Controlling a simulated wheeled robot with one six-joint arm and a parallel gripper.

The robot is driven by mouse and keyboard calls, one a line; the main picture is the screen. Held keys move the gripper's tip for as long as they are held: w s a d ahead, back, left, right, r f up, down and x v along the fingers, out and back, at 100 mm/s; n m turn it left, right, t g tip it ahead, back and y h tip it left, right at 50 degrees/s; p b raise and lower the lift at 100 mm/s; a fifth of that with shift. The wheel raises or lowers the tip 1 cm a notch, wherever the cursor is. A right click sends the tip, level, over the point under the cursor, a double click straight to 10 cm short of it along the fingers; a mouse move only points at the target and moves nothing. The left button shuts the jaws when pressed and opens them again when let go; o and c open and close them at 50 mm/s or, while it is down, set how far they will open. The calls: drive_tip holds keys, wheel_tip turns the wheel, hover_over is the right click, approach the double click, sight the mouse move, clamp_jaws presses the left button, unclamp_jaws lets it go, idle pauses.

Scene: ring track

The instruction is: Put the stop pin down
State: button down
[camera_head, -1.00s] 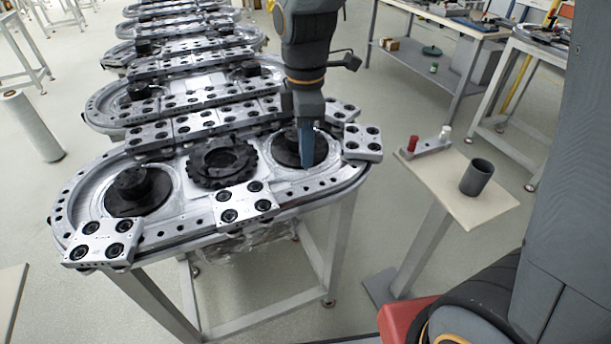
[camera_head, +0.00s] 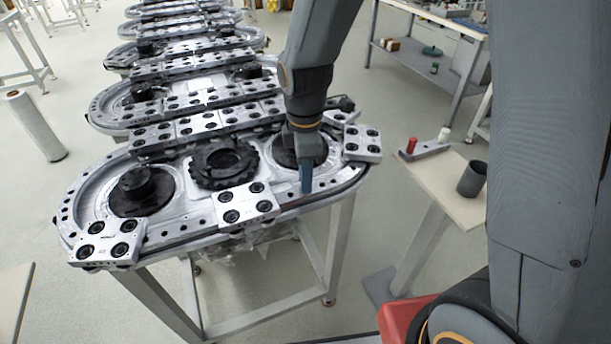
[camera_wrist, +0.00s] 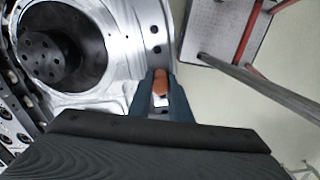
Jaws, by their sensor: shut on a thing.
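My gripper (camera_head: 306,190) points down over the near right rim of the ring track (camera_head: 330,184). Its dark blue fingers also show in the wrist view (camera_wrist: 161,100). They are shut on a small orange-brown piece, taken to be the stop pin (camera_wrist: 160,84), with its rounded end between the fingertips. The pin's lower end is hidden, so I cannot tell whether it touches the track. In the head view the fingers hide the pin.
A black hub (camera_head: 142,190) and a toothed black ring (camera_head: 222,163) sit on the track. Plates with black rollers (camera_head: 246,204) ride its edge. A small side table (camera_head: 440,180) at the right bears a holder with a red peg (camera_head: 411,144) and a white peg, and a dark cup (camera_head: 472,178).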

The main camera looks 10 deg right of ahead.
drive_tip(key=c, duration=1.6)
unclamp_jaws()
drive_tip(key=shift+f, duration=0.1)
drive_tip(key=shift+c, duration=0.2)
wheel_tip(320, 180, up, 12)
drive_tip(key=b, duration=0.2)
drive_tip(key=s+d+f+m, duration=0.3)
drive_tip(key=d+m, duration=0.3)
drive_tip(key=m, duration=0.3)
drive_tip(key=s+d+f+m+t, duration=0.1)
drive_tip(key=s+d+f+m, duration=0.3)
drive_tip(key=m, duration=0.5)
drive_tip(key=shift+s+d+f, duration=0.3)
drive_tip(key=shift+d+f, duration=0.95)
drive_tip(key=shift+d, duration=0.3)
